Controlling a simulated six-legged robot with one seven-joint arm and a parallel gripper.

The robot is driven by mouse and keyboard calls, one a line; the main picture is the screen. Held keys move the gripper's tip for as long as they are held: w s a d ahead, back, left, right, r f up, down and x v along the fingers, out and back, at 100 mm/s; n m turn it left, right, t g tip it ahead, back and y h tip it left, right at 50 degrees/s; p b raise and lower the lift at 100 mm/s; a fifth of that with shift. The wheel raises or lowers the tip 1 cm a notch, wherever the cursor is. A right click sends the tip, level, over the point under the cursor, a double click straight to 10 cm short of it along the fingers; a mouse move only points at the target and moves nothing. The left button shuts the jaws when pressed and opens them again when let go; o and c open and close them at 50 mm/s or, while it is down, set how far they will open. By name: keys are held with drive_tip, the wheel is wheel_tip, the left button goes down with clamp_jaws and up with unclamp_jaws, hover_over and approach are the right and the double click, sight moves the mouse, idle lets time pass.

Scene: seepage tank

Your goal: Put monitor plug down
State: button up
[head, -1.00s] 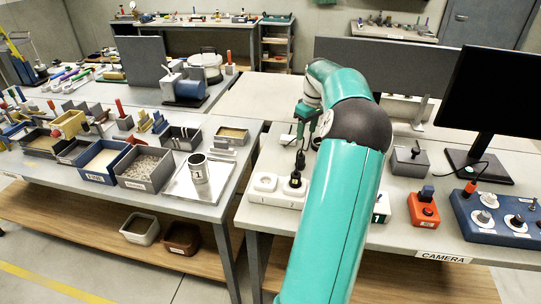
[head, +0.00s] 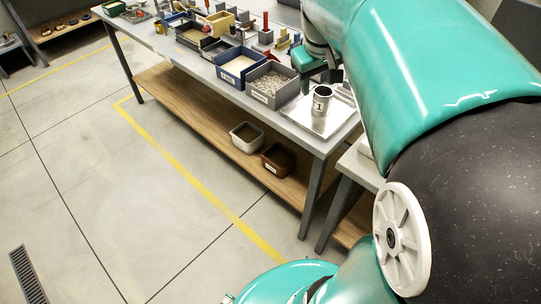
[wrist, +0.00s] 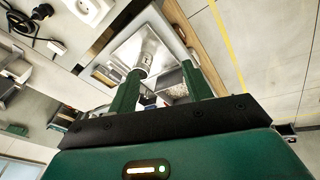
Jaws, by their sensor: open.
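My gripper (wrist: 160,85) is open, with nothing between its two green fingers in the wrist view. It also shows in the head view (head: 316,68), partly behind my arm, above the table near the metal tray. A black plug (wrist: 42,12) with a black cable lies at the upper left of the wrist view, beside a white socket strip (wrist: 90,9) and apart from my gripper. I cannot tell for sure that it is the monitor plug. The monitor is not in view now.
A metal cup (head: 322,99) stands on the metal tray (head: 300,122), close to my gripper. A gravel bin (head: 272,84) and a blue bin (head: 238,66) stand left of it. Two small bins sit on the lower shelf (head: 220,133). The floor at left is clear.

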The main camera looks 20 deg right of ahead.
drive_tip(key=s+a+f+t+y, duration=0.1)
drive_tip(key=s+a+f, duration=0.1)
drive_tip(key=s+a, duration=0.4)
drive_tip(key=s+a+f+t+y, duration=0.1)
drive_tip(key=s+a+f+t, duration=0.1)
drive_tip(key=s+a, duration=0.5)
drive_tip(key=a, duration=0.4)
drive_tip(key=shift+a, duration=0.35)
drive_tip(key=shift+s, duration=0.1)
drive_tip(key=c, duration=0.3)
drive_tip(key=shift+d, duration=0.1)
